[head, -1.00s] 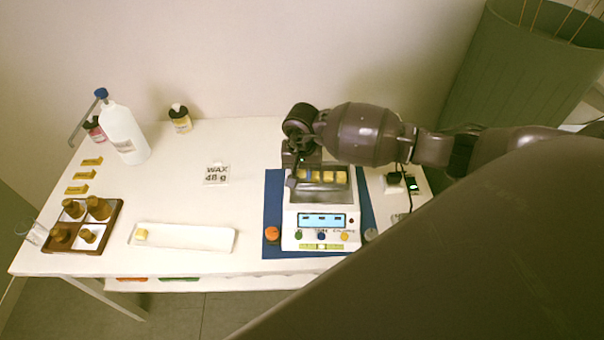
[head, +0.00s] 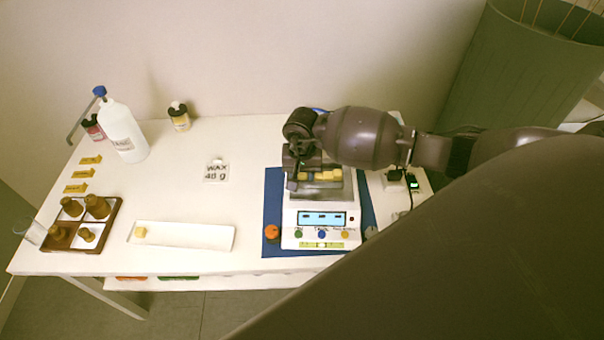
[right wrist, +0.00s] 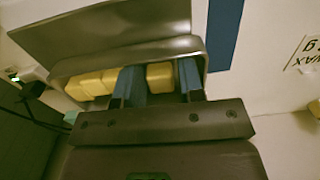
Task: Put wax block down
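My right gripper (right wrist: 161,80) reaches into the grey pan (head: 322,192) of the white scale. Its two blue fingers stand on either side of one yellow wax block (right wrist: 160,76). A narrow gap shows between that block and one finger, so the gripper looks slightly open. More wax blocks (right wrist: 90,84) sit in a row in the pan beside the fingers; this row also shows in the head view (head: 327,175). Another small wax block (head: 140,232) lies in the white tray (head: 190,236). My left gripper is not in view.
The scale stands on a blue mat (head: 272,205). A wax sign (head: 216,172) stands mid-table. At left are a brown rack of weights (head: 108,222), a white bottle (head: 123,132) and small jars. A green bin (head: 520,70) stands at right.

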